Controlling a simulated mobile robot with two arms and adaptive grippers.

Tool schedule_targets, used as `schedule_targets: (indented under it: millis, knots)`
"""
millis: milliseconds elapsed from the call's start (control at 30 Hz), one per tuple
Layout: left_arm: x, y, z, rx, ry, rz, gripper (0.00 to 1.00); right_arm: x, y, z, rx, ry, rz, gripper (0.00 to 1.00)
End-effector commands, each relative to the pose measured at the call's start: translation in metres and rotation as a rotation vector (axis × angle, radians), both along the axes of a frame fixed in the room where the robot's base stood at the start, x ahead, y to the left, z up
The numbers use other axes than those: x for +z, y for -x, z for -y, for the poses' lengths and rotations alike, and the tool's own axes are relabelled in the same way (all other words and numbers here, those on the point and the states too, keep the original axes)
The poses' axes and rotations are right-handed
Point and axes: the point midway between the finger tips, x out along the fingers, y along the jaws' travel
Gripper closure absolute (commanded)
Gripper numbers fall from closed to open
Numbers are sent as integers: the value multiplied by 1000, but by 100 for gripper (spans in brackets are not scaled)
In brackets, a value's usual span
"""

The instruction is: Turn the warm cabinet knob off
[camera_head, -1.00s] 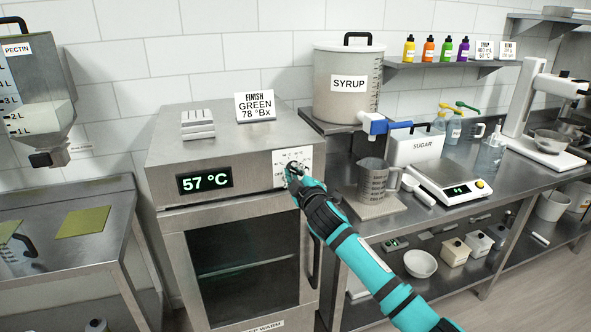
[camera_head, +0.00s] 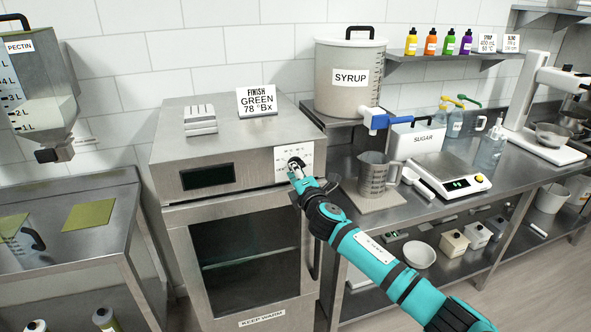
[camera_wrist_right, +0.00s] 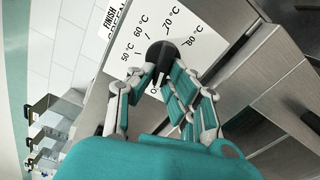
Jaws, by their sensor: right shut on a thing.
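The warm cabinet (camera_head: 170,235) stands left of centre in the head view, with a "KEEP WARM" label low on its front. Its display (camera_head: 208,176) is dark. The black knob (camera_wrist_right: 160,53) sits on a white dial plate (camera_wrist_right: 185,22) marked 50 to 80 °C; the plate also shows in the head view (camera_head: 308,155). My right gripper (camera_head: 296,172) is at the knob, and in the right wrist view its fingers (camera_wrist_right: 158,82) are closed around it. The fingers hide part of the dial's lower marks. My left gripper is not in view.
A "FINISH GREEN 78 °Bx" card (camera_head: 256,102) and a small grey ridged block (camera_head: 200,120) stand on the cabinet. To the right are a syrup tank (camera_head: 335,100), a measuring jug (camera_head: 374,178) and a scale (camera_head: 455,182). A steel table (camera_head: 90,255) stands left.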

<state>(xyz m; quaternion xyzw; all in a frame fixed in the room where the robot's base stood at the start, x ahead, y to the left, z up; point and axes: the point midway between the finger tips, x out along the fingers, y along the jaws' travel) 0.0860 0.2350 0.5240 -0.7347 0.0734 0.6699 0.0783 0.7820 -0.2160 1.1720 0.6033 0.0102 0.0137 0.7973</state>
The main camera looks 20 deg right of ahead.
Motion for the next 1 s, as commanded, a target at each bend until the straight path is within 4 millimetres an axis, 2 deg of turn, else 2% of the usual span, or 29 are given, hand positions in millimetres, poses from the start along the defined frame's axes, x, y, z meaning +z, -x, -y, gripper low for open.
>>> schedule_targets:
  millis: [300, 833, 867, 1000]
  knots:
    - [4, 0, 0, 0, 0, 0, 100, -2, 0, 0, 0, 115, 2, 100]
    - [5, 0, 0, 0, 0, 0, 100, -3, 0, 0, 0, 136, 2, 100]
    - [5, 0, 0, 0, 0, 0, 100, -3, 0, 0, 0, 136, 2, 83]
    - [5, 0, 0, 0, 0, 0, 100, -3, 0, 0, 1, 134, 3, 65]
